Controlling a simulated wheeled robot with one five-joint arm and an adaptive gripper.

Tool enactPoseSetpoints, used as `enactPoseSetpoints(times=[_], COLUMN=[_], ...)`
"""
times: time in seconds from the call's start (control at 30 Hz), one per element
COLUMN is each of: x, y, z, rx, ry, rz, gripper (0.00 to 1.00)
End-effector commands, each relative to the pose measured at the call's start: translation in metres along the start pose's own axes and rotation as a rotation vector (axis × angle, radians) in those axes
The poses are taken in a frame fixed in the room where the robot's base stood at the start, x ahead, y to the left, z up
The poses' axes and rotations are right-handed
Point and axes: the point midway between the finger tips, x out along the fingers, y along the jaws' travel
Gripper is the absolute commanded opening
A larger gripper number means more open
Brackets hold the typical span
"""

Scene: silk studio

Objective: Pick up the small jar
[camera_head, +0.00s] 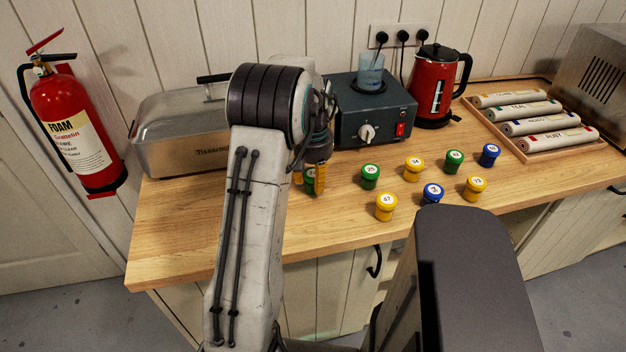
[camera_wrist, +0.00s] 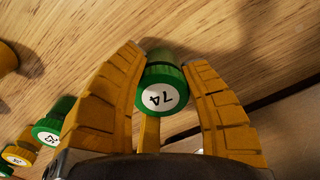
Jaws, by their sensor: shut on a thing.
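A small green jar with a round white label reading 74 (camera_wrist: 161,95) is between the two yellow fingers of my gripper (camera_wrist: 165,100) in the wrist view. The fingers are closed on its sides. In the head view my gripper (camera_head: 312,180) is at the left part of the worktop, mostly behind my arm, with a bit of the green jar showing between the fingers. Whether the jar touches the wood is not clear. Several other small jars stand to the right, among them a green one (camera_head: 370,177), a yellow one (camera_head: 386,207) and a blue one (camera_head: 432,195).
On the wooden worktop (camera_head: 180,240), a metal steamer box (camera_head: 180,135) stands behind left. A dark heater unit (camera_head: 375,112) and a red kettle (camera_head: 436,90) stand at the back. A tray of rolls (camera_head: 530,150) lies right. A fire extinguisher (camera_head: 78,125) hangs left.

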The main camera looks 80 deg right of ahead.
Motion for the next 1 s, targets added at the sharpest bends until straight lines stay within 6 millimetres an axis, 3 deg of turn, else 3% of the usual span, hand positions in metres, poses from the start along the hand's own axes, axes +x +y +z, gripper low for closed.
enactPoseSetpoints(times=[0.27, 0.47, 0.7, 1.0], x=[-0.014, -0.044, -0.066, -0.091], y=[0.0, 0.0, 0.04, 0.075], z=[0.0, -0.001, -0.022, -0.04], rx=[0.0, 0.0, 0.004, 0.002], ry=[0.001, 0.005, 0.001, -0.001], rz=[0.0, 0.0, 0.0, 0.0], gripper=[0.08, 0.08, 0.07, 0.07])
